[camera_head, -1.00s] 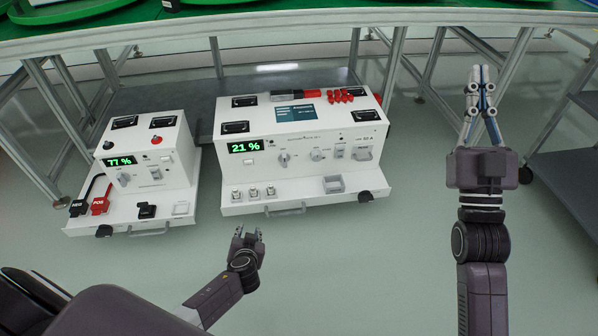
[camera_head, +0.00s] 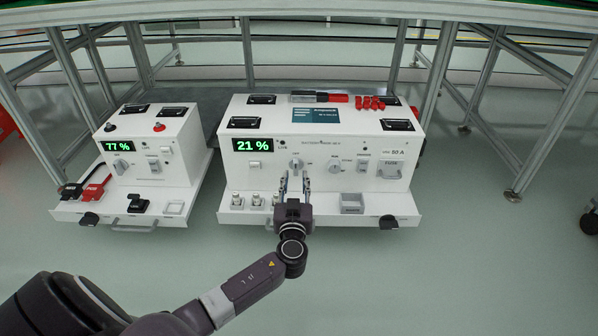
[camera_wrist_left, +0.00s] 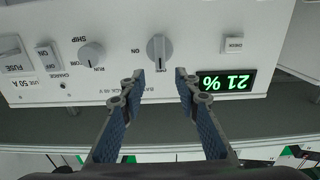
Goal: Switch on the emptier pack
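Two white packs stand side by side. The smaller left pack (camera_head: 176,160) has a green display (camera_head: 117,146) reading 77 %. The larger right pack (camera_head: 330,180) has a display (camera_head: 252,145) reading 21 %, which shows upside down in the left wrist view (camera_wrist_left: 226,82). My left gripper (camera_head: 295,183) is at the larger pack's front, with its fingers apart and nothing between them. In the left wrist view the grey rotary knob (camera_wrist_left: 160,52) with an ON label lies just beyond and between the open fingertips (camera_wrist_left: 159,74). My right gripper is not in view.
Red connectors (camera_head: 370,102) and a red-black tool (camera_head: 320,97) lie on the larger pack's top. A second knob (camera_wrist_left: 91,55), marked RUN and SHIP, and a rocker switch (camera_wrist_left: 47,58) are beside the gripper.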

